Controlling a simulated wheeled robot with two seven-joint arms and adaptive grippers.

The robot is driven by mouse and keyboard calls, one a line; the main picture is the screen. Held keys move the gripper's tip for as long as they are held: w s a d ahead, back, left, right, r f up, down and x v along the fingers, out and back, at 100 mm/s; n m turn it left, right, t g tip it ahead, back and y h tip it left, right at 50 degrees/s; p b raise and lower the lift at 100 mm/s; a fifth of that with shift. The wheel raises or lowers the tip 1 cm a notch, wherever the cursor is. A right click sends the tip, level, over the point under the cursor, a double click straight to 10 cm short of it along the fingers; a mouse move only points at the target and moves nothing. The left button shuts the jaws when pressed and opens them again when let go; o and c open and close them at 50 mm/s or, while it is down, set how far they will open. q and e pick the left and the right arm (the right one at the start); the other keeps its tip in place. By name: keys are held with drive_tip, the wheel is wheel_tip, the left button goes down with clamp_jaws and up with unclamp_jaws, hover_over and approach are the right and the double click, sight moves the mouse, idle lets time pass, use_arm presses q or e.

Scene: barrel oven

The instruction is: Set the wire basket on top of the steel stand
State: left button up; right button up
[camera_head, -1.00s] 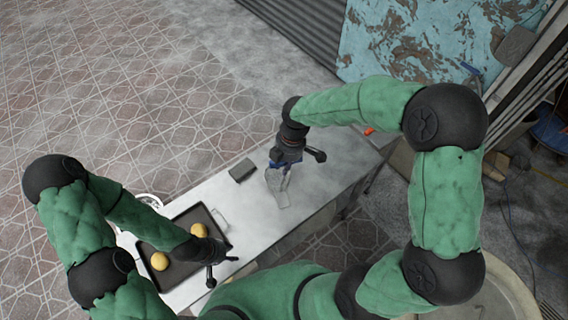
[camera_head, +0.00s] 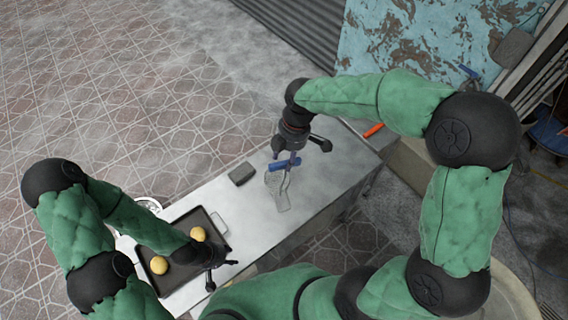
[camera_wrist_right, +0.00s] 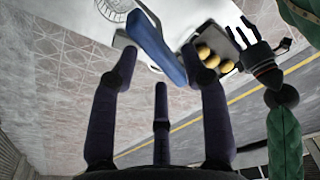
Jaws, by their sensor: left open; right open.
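A round white lattice-like item (camera_head: 148,205), which looks like the wire basket, lies behind the dark tray, partly hidden; a round white shape (camera_wrist_right: 115,8) also shows at the top of the right wrist view. I cannot pick out a separate steel stand; the long steel-coloured table (camera_head: 240,215) is clear to see. My right gripper (camera_head: 296,158) is open above the table, over a blue handle (camera_head: 284,164) and a thin grey see-through object (camera_head: 277,190). In the right wrist view the blue handle (camera_wrist_right: 155,45) shows beyond the spread fingers. My left gripper (camera_head: 220,268) is open by the tray.
The dark tray (camera_head: 211,214) holds yellow buns (camera_head: 158,265) at the table's left end. A dark grey block (camera_head: 241,173) lies near the table's back edge. An orange object (camera_head: 373,130) lies at the far right end. The table between block and tray is clear.

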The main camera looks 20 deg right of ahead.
drive_tip(key=r, duration=0.5)
drive_tip(key=shift+d+r, duration=0.35)
drive_tip(key=shift+d, duration=0.05)
drive_tip(key=shift+f, duration=0.1)
